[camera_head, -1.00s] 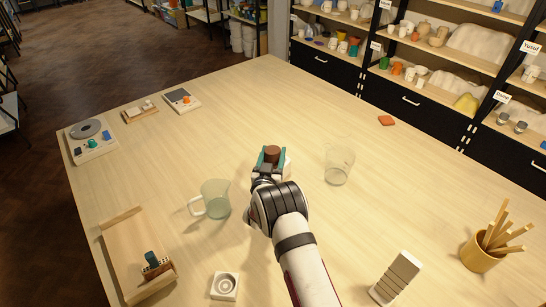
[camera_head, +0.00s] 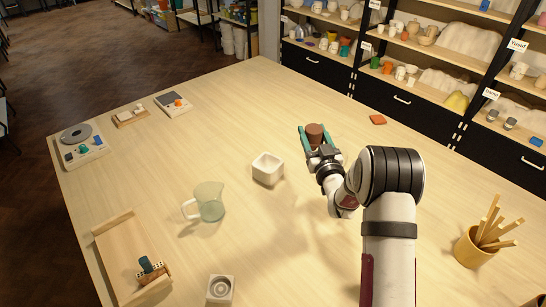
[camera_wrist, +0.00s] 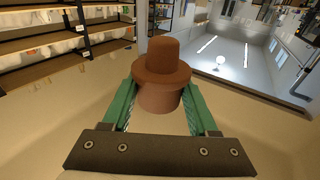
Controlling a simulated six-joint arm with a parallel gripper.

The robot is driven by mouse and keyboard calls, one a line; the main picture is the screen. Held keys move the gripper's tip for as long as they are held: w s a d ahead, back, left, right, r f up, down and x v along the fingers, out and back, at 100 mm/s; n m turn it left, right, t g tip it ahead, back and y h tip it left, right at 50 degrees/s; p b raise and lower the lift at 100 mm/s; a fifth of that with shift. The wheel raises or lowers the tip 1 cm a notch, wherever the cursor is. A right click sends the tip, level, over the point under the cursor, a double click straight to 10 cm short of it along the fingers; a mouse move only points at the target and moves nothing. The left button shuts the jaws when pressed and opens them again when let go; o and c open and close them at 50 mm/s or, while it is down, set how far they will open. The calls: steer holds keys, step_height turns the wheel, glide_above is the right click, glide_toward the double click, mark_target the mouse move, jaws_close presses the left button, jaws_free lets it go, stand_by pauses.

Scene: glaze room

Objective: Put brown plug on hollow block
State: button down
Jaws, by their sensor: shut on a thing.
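My gripper (camera_head: 315,140), with green fingers, is shut on the brown plug (camera_head: 314,133) and holds it upright. In the wrist view the plug (camera_wrist: 162,62) has a rounded top, a wide brim and a paler lower part between the fingers (camera_wrist: 160,100). A small white hollow block (camera_head: 267,170) with an open top stands on the table, left of and nearer than the gripper, and looks empty. Another white square block (camera_head: 221,289) with a round ringed recess lies at the front edge. I cannot tell which block the task means.
A glass jug (camera_head: 209,203) stands left of the hollow block. A wooden tray (camera_head: 118,245) is at the left, a pencil cup (camera_head: 472,248) at the right. An orange piece (camera_head: 378,119) lies beyond the gripper. My arm covers much of the right middle.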

steer(key=shift+a+f+y, duration=0.1)
steer(key=shift+f+y, duration=0.15)
steer(key=shift+y, duration=0.25)
steer(key=shift+n, duration=0.3)
steer(key=w+a+f, duration=0.1)
steer(key=a+f, duration=0.1)
steer(key=a, duration=0.1)
steer(key=w+a+f, duration=0.1)
steer(key=a+f, duration=0.1)
steer(key=a, duration=0.1)
steer(key=w+a+f, duration=0.1)
steer(key=a+f, duration=0.1)
steer(key=a, duration=0.2)
steer(key=shift+w+f, duration=0.15)
steer(key=shift+f, duration=0.05)
steer(key=shift+w+a+f, duration=0.1)
steer(key=shift+a+f, duration=0.05)
steer(key=shift+f, duration=0.95)
steer(key=shift+a+f, duration=0.15)
steer(key=shift+f, duration=0.95)
steer(key=shift+c, duration=0.9)
jaws_free()
steer(key=shift+f, duration=0.15)
